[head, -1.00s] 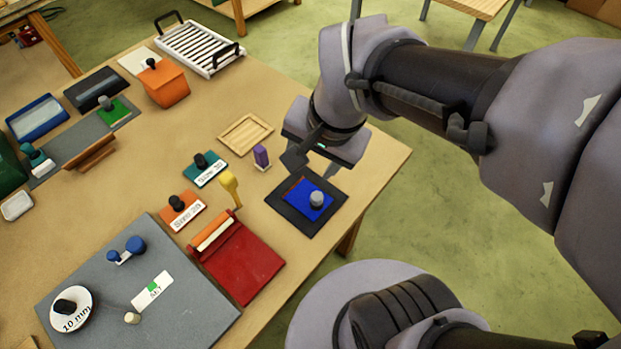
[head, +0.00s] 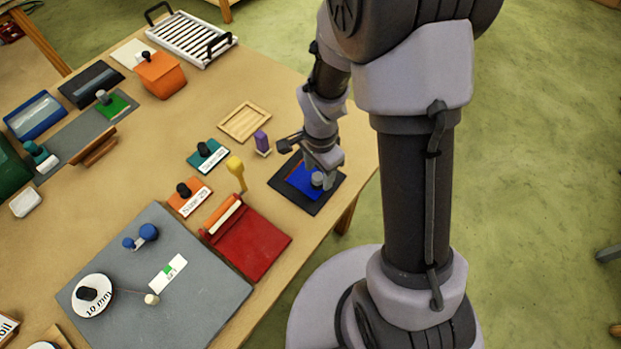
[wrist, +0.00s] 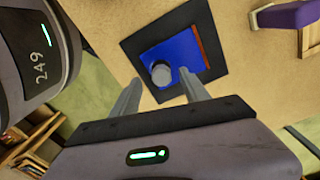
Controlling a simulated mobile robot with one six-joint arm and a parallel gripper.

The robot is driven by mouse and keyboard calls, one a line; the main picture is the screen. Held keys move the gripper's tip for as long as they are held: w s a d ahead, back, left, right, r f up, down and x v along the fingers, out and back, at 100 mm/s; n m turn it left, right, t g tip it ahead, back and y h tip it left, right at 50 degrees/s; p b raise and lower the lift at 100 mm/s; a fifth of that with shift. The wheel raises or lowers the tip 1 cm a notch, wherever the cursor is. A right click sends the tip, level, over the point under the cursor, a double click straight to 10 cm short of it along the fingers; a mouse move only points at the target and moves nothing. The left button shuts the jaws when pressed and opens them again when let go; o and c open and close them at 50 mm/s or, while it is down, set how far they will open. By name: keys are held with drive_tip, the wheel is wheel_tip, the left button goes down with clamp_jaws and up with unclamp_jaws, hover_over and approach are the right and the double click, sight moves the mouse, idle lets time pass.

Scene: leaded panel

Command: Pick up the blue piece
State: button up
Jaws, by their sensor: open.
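The blue piece (head: 300,180) is a flat blue panel with a grey knob (head: 317,179) on top. It lies on a dark square mat (head: 284,189) near the table's right edge, with a thin red-brown strip along one side. The blue piece also shows in the wrist view (wrist: 178,54), its knob (wrist: 161,73) near one corner. My gripper (head: 322,180) is at the knob in the head view, partly covering the piece. In the wrist view my gripper (wrist: 158,82) is open, with the knob between or just beyond its fingertips. I cannot tell whether they touch it.
A purple block (head: 262,142) and a wooden tray (head: 245,122) stand close by, left of the mat. A yellow-handled tool (head: 237,172) and a red pad (head: 250,245) are also near. The table edge lies just right of the mat.

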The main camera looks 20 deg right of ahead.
sight(318, 176)
wheel_tip(318, 176, down, 3)
drive_tip(key=shift+w+f, duration=0.1)
drive_tip(key=shift+w, duration=0.05)
clamp_jaws()
